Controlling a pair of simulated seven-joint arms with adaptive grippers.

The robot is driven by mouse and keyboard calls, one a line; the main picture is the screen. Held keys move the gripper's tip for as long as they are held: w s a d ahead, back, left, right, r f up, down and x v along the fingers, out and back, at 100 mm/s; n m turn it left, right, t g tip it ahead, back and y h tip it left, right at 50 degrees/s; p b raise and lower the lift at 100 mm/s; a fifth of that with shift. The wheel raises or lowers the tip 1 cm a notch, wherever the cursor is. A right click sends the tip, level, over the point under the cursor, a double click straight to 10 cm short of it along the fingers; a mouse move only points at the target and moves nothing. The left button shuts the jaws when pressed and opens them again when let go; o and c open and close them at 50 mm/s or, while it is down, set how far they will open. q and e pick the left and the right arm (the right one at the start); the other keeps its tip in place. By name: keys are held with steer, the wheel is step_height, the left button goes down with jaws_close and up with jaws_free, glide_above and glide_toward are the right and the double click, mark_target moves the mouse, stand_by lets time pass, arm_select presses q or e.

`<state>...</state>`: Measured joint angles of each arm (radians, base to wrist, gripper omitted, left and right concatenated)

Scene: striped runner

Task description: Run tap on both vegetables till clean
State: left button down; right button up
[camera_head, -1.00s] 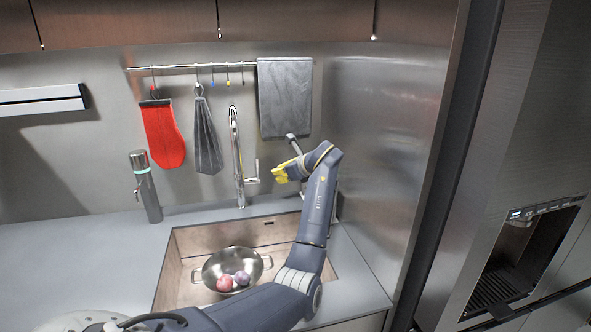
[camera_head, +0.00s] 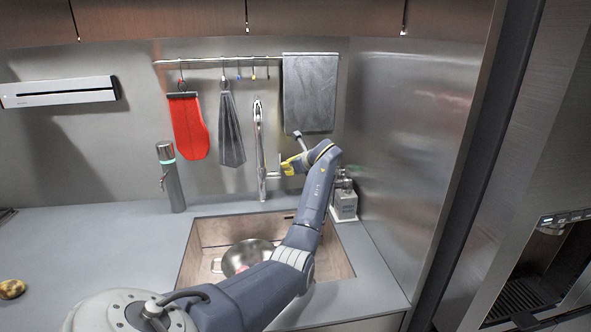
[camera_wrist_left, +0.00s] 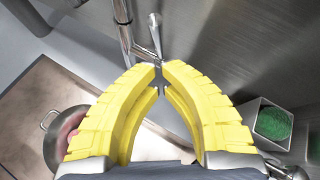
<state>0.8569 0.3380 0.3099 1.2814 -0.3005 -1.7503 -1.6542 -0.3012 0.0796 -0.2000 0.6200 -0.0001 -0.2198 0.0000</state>
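The tap (camera_head: 260,150) stands upright behind the sink, its side lever (camera_head: 273,174) pointing right. My left gripper (camera_head: 290,165) is beside the lever. In the left wrist view its yellow fingers (camera_wrist_left: 160,72) come together at the tips, just short of the lever (camera_wrist_left: 156,38), with nothing clearly held. A steel colander or pot (camera_head: 238,254) sits in the sink, partly hidden by my left arm. A reddish vegetable (camera_head: 241,268) shows a little inside it, and also in the left wrist view (camera_wrist_left: 62,136). The second vegetable is hidden. My right gripper is out of view.
The sink (camera_head: 202,236) is set into a grey counter (camera_head: 110,240). A soap dispenser (camera_head: 344,204) stands right of the tap, a grey bottle (camera_head: 171,180) to its left. A brown round item (camera_head: 12,289) lies at the counter's left. Mitt and towels hang above.

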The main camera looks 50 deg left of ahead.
arm_select(q)
steer(key=shift+a+r, duration=0.25)
steer(key=shift+a, duration=0.75)
steer(key=shift+w+a+r, duration=0.15)
steer(key=shift+a+r, duration=0.1)
steer(key=shift+a, duration=0.35)
steer(key=shift+r, duration=0.15)
